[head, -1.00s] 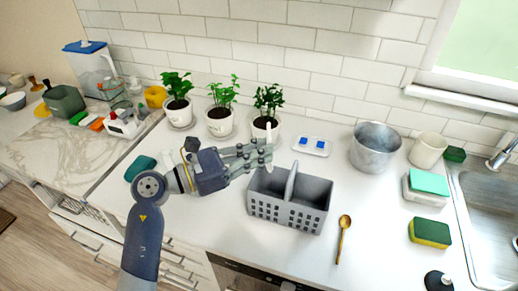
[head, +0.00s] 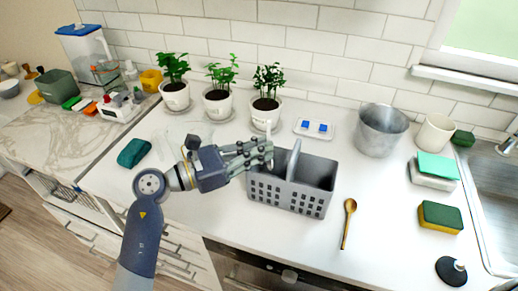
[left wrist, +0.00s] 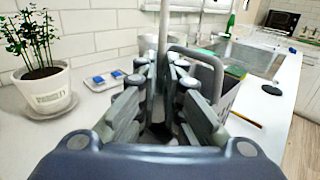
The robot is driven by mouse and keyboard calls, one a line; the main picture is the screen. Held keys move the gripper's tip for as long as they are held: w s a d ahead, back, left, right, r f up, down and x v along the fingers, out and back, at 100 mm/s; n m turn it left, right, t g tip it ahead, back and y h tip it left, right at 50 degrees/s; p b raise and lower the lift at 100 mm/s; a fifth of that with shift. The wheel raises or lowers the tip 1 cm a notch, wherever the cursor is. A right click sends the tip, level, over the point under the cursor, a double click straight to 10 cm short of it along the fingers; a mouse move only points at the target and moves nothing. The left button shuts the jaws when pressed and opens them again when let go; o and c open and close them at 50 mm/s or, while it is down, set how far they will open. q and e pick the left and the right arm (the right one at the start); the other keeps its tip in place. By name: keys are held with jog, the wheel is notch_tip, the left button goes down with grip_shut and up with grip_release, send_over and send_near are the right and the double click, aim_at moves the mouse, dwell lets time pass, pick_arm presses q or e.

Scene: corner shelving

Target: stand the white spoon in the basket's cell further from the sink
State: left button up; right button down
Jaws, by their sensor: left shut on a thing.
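The grey basket (head: 288,198) stands on the white counter, with a raised central handle (head: 293,160) between its left and right cells. The left cell is further from the sink (head: 490,215). My left gripper (head: 264,156) is shut on the white spoon (head: 268,128), at the left cell's back-left rim. The spoon is about upright; a short piece shows above the fingers. It also shows as a pale upright stick in the left wrist view (left wrist: 164,30), between the fingers (left wrist: 160,90). Its lower end is hidden by the fingers and basket. My right gripper is out of view.
A wooden spoon (head: 348,222) lies right of the basket. Behind stand potted plants (head: 266,112), a blue-and-white tray (head: 314,128) and a metal pot (head: 380,132). Sponges (head: 440,216) lie towards the sink. The counter in front of the basket is clear.

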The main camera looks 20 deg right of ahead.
pick_arm(q)
jog(key=o, duration=0.7)
jog(key=shift+a, duration=0.1)
jog(key=a, duration=0.4)
jog(key=s+a, duration=0.1)
jog(key=a, duration=0.2)
jog(key=s+a, duration=0.1)
jog(key=a, duration=0.3)
jog(key=shift+s+a, duration=0.15)
jog(key=shift+a, duration=0.2)
